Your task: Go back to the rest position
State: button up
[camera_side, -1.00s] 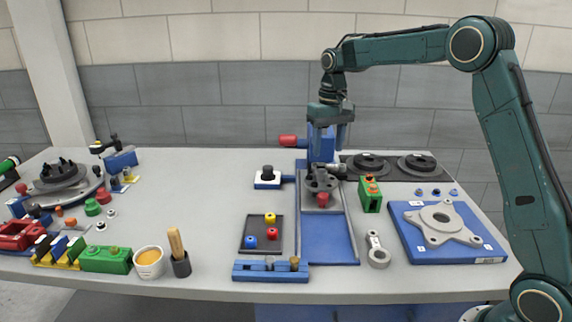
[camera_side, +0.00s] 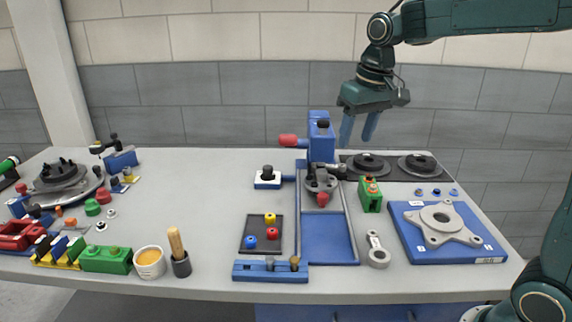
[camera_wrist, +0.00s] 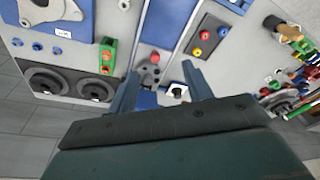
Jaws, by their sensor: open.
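My gripper (camera_side: 359,130) is open and empty. In the side view it hangs in the air at the back of the table, above and behind the dark round parts, with its two blue fingers apart. In the wrist view my gripper (camera_wrist: 160,85) shows its two fingers spread, with nothing between them but the distant table. The blue press-like fixture (camera_side: 321,143) stands to the left of my gripper, apart from it, with a red handle and a grey part at its foot.
Two dark round parts (camera_side: 369,163) sit on a black mat below my gripper. A blue plate with a grey flange (camera_side: 440,222) lies at the right. A green block (camera_side: 369,195) and a small black tray (camera_side: 250,248) stand nearer the front. The air around my gripper is clear.

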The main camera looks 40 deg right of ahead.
jog(key=s+a+f+n+t, duration=0.1)
jog(key=s+a, duration=0.1)
jog(key=s, duration=0.8)
jog(key=s+a+f+n+t, duration=0.1)
jog(key=s+a+f+t, duration=0.1)
jog(key=s, duration=0.9)
jog(key=shift+a, duration=0.25)
